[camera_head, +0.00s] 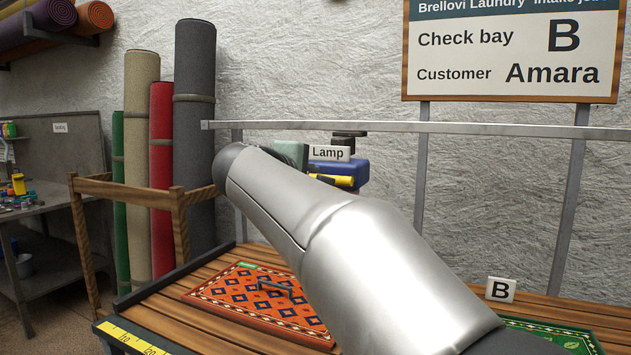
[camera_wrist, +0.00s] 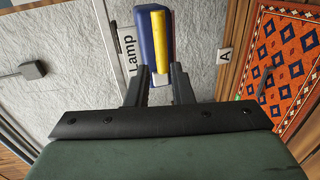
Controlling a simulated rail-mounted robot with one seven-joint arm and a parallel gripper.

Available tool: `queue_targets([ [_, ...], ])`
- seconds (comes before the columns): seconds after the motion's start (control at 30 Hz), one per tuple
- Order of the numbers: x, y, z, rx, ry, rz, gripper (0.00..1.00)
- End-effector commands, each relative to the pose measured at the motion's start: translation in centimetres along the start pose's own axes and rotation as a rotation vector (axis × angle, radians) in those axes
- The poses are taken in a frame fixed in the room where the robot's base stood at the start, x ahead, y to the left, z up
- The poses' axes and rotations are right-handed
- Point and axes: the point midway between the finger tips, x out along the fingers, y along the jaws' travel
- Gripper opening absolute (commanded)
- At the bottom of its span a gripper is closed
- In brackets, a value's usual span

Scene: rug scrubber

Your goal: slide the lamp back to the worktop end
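The lamp (camera_head: 358,168) is a blue body with a yellow bar (camera_head: 345,181). It hangs at the metal rail (camera_head: 480,129) behind the slatted worktop, beside a white "Lamp" label (camera_head: 328,153). The wrist view also shows the lamp (camera_wrist: 146,38), its yellow bar (camera_wrist: 160,40) and the label (camera_wrist: 128,48). My gripper (camera_wrist: 159,75) has its two dark fingers apart, with the near end of the yellow bar between their tips. I cannot tell whether they touch it. My arm hides part of the lamp and most of the fingers in the head view.
A patterned orange rug (camera_head: 255,300) lies on the slatted worktop (camera_head: 160,303), and a green rug (camera_head: 550,338) lies at right by a "B" marker (camera_head: 501,290). A wooden frame (camera_head: 130,190) and rolled rugs (camera_head: 195,110) stand at left. A sign (camera_head: 510,50) stands behind the rail.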

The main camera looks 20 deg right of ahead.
Motion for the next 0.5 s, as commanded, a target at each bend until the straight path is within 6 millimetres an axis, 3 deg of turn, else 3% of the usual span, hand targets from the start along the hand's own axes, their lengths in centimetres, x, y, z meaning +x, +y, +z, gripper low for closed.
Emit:
queue_targets([
  [0.3,7.1,0.1,0.1,-0.002,-0.003,-0.001,0.21],
  [0.5,10.6,0.1,0.0,0.0,-0.002,-0.001,0.21],
])
